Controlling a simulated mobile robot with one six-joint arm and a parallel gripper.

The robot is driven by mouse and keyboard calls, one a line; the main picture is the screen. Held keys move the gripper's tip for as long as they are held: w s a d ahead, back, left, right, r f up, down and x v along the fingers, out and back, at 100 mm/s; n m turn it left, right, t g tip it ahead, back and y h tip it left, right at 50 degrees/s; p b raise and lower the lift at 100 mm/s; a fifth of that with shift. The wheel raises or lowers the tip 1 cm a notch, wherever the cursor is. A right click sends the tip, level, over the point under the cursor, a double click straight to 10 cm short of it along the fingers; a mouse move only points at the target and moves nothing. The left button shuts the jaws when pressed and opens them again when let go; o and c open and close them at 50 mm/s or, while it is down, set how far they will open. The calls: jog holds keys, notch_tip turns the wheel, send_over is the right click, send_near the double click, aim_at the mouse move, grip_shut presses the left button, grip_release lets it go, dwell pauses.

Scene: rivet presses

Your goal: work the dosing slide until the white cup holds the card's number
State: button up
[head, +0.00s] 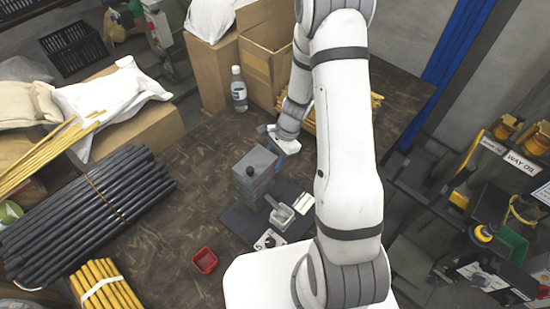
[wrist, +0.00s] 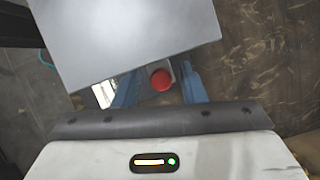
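In the wrist view, a red knob (wrist: 161,80) shows beside the unit's grey body (wrist: 130,35). My gripper's blue fingers (wrist: 158,88) stand on either side of the knob, with gaps visible, so they look open. A pale cup-like shape (head: 282,213) is at the near side of the unit; its contents are too small to tell. A white card (head: 269,240) with dark marks lies nearer; its number is unreadable.
A small red tray (head: 205,261) is on the brown table (head: 180,225). Black rods (head: 85,200) and yellow rods (head: 105,287) lie at left. A clear bottle (head: 239,90) and an open cardboard box (head: 268,50) stand behind. The table left of the unit is clear.

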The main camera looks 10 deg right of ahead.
jog(key=shift+o, duration=0.4)
jog(key=shift+d, duration=0.1)
jog(key=v, duration=0.7)
jog(key=shift+d+r+b, duration=0.15)
jog(key=shift+r+b, duration=0.2)
jog(key=shift+b, duration=0.05)
jog(key=shift+w+r, duration=0.1)
